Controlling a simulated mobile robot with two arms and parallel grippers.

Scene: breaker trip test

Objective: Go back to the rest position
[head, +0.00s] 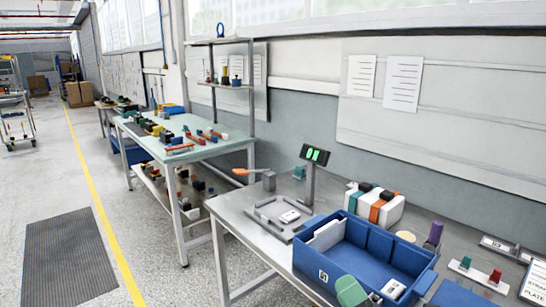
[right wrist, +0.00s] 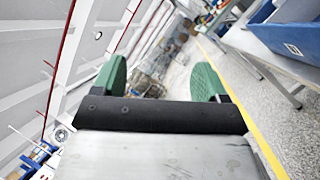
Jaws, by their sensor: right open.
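My right gripper (right wrist: 160,80) is open in the right wrist view, its two green fingers wide apart with nothing between them. In the head view a green finger (head: 350,291) shows at the bottom edge, in front of the blue bin (head: 307,262). My left gripper is not in view. A white breaker (head: 290,216) lies on the grey test fixture (head: 262,222), below a display post (head: 314,155) with lit green digits. Another white breaker (head: 393,289) lies in the bin.
The metal bench (head: 236,206) also bears a white, orange and green block (head: 374,205), a purple-topped item (head: 434,234) and small red and green parts at right. A second workbench (head: 205,148) stands further back. The floor at left is clear around a dark mat (head: 70,258).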

